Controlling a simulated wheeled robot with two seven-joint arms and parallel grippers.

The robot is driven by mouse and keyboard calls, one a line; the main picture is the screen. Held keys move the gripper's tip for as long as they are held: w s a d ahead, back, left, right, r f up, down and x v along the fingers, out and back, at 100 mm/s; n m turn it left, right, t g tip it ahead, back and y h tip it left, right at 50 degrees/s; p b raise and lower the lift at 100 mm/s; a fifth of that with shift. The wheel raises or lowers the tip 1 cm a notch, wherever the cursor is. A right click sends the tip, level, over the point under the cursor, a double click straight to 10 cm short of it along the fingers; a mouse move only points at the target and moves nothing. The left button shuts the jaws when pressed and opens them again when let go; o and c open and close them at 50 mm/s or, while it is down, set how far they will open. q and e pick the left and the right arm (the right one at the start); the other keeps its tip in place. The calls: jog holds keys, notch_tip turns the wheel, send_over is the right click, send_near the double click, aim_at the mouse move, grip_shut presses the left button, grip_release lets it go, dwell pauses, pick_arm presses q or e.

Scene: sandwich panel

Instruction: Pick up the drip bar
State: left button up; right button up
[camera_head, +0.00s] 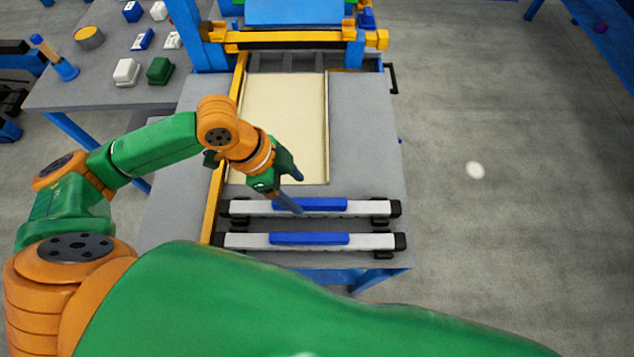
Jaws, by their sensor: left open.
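Two long white bars with blue grips and black end pieces lie side by side across the front of the grey table. The farther bar (365,207) is just behind the nearer bar (375,241). I cannot tell from looks which one is the drip bar. My left gripper (297,194) is open and empty, with its fingers pointing down by the left part of the farther bar's blue grip. One finger overlaps that grip in the view; whether it touches is unclear. My right gripper is not in view.
A cream panel (288,120) lies behind the bars, beside a yellow rail (212,207). A blue and yellow gantry (290,40) stands at the back. A side table (100,92) at left holds several small blocks and a tin. Floor at right is open.

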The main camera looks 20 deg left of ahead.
aim_at(305, 201)
pick_arm(q)
jog(key=d+f, duration=0.2)
jog(key=f, duration=0.1)
jog(key=s+d+f+p, duration=0.1)
jog(key=f, duration=0.1)
jog(key=shift+f, duration=0.25)
jog(key=shift+w+f, duration=0.25)
jog(key=shift+w, duration=0.15)
jog(key=shift+r, duration=0.1)
grip_shut()
